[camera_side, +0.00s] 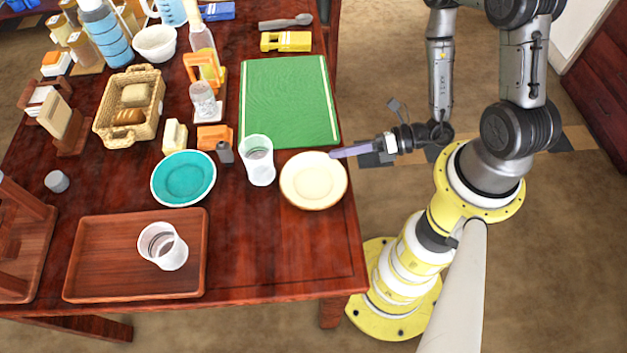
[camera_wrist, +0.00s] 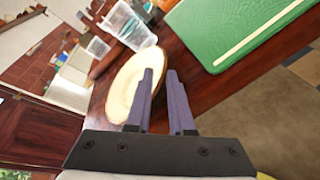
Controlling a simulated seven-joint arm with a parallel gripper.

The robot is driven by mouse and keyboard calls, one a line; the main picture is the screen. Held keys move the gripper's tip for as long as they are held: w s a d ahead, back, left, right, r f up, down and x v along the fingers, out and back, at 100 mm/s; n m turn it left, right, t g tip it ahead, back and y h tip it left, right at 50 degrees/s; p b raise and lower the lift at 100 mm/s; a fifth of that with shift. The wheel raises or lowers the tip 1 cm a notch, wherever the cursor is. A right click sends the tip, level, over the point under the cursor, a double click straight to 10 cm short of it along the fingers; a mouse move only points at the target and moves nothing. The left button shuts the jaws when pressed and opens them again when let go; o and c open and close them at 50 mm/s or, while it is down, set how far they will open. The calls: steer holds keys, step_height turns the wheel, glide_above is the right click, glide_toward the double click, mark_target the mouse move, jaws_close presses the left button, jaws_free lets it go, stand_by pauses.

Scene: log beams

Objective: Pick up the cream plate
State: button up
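The cream plate (camera_side: 314,181) lies flat near the right edge of the dark red table, just below the green board. My gripper (camera_side: 334,153) reaches in from the right, with its fingertips at the plate's upper right rim. In the wrist view the two fingers (camera_wrist: 159,73) stand apart with a gap between them. The plate (camera_wrist: 124,86) shows mostly behind and left of the left finger, and its edge reaches toward the gap. I cannot tell whether a finger touches the rim.
A clear cup (camera_side: 257,160) stands close left of the plate. The green board (camera_side: 288,100) lies above it. A teal bowl (camera_side: 184,178) and a wooden tray (camera_side: 135,285) with another cup (camera_side: 163,246) are farther left. The table below the plate is clear.

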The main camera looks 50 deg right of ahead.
mark_target(313, 182)
steer(key=shift+x, duration=1.45)
jaws_close()
stand_by(0.5)
